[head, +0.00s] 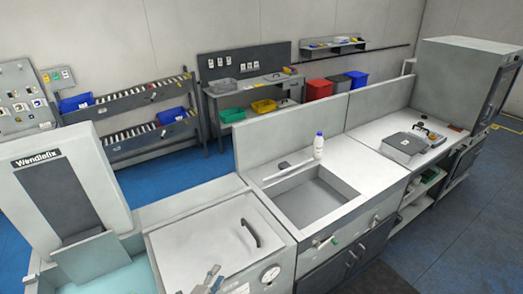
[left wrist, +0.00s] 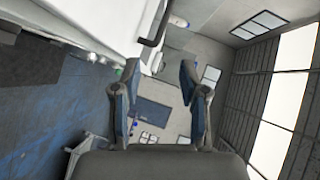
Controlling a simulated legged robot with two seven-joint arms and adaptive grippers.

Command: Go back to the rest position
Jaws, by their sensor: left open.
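My left gripper (head: 212,279) shows only in part at the bottom edge of the head view, in front of the white lidded unit (head: 200,237) with a black handle. In the left wrist view, its two fingers (left wrist: 160,72) stand apart with nothing between them. The wrist view is tilted, with the room sideways. My right gripper is in neither view. A white bottle with a blue cap (head: 318,146) stands upright behind the sink (head: 310,198), apart from my gripper.
A grey device (head: 405,147) lies on the right counter. A tall Wendlefix machine (head: 60,190) stands at the left. Shelves with blue bins (head: 76,102), a workbench with green and yellow bins, and red, dark and blue boxes line the back wall. Blue floor (head: 180,166) lies open behind the counters.

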